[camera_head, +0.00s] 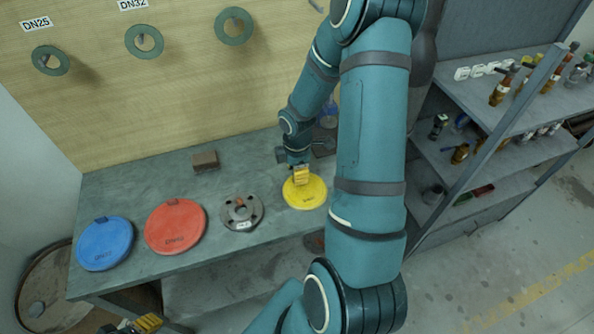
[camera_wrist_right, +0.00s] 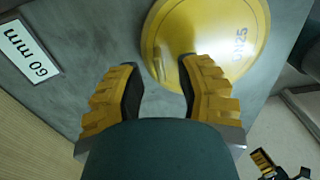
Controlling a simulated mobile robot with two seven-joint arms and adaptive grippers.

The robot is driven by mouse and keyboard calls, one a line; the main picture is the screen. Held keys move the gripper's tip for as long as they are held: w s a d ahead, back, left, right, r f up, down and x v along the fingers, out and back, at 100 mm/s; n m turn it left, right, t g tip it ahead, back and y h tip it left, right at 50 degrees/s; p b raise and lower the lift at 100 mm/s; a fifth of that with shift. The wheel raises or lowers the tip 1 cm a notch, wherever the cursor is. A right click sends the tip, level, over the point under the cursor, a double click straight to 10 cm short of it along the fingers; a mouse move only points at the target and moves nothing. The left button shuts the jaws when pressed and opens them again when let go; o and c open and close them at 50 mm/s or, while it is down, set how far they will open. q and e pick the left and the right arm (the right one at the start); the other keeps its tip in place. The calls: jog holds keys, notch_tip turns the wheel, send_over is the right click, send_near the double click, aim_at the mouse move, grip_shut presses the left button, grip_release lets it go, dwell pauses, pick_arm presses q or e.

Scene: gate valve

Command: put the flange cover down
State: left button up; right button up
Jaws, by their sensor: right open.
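A yellow flange cover (camera_head: 304,195), marked DN25, lies flat on the grey bench (camera_head: 150,189) near its front edge. It also shows at the top of the right wrist view (camera_wrist_right: 212,32). My right gripper (camera_head: 300,172) is at the cover's back edge.
A blue disc (camera_head: 105,245), a red disc (camera_head: 175,227) and a metal flange (camera_head: 242,213) lie left of the cover. A brown block (camera_head: 205,160) sits behind them. Gaskets hang on the wall board (camera_head: 100,100). A shelf rack (camera_head: 500,150) stands right.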

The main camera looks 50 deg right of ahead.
notch_tip(320, 180, up, 12)
jog(key=p, duration=0.1)
jog(key=shift+s+f, duration=0.1)
jog(key=shift+f, duration=0.05)
dwell(0.7)
